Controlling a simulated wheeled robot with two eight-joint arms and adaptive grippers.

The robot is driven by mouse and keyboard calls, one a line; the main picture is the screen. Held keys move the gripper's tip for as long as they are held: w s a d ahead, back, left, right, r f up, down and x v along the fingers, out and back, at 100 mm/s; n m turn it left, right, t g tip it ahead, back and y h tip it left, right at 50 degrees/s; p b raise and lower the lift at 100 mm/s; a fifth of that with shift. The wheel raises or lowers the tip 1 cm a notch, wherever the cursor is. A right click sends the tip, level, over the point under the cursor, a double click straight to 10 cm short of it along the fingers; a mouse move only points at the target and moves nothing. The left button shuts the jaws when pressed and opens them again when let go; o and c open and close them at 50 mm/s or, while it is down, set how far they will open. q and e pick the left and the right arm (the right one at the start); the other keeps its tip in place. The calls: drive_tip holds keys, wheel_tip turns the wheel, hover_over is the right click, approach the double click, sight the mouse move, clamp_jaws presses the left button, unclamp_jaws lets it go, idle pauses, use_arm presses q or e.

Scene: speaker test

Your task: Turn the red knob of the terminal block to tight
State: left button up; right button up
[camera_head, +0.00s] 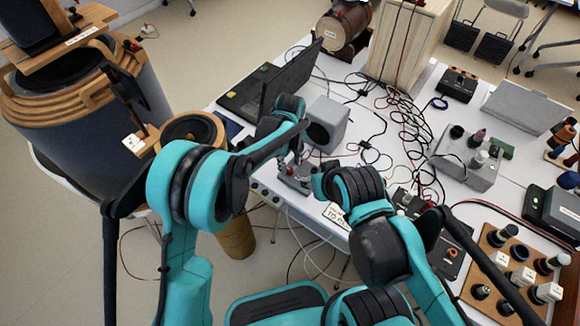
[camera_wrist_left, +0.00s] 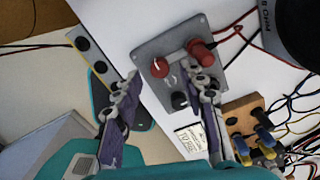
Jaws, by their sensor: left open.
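The terminal block (camera_wrist_left: 150,45) is a grey plate on the white table in the left wrist view. It carries a round red knob (camera_wrist_left: 160,67), a larger red post (camera_wrist_left: 201,52) to its right and a black knob (camera_wrist_left: 180,100) below. In the head view the block (camera_head: 296,180) is small and partly hidden by my arms. My left gripper (camera_wrist_left: 170,85) is open, its fingers apart on either side of the knobs, with nothing between them that I can see held. In the head view my left gripper (camera_head: 291,160) is over the block. My right gripper does not show clearly.
A speaker box (camera_head: 327,124) and an open laptop (camera_head: 270,85) stand behind the block. A small printed sign (camera_wrist_left: 190,137) lies close to it. Many loose cables (camera_head: 395,125) cross the table. The table's front edge is close to the block.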

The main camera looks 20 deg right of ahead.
sight(290, 170)
use_arm(q)
wheel_tip(290, 170, up, 9)
drive_tip(key=shift+r, duration=0.2)
idle(0.4)
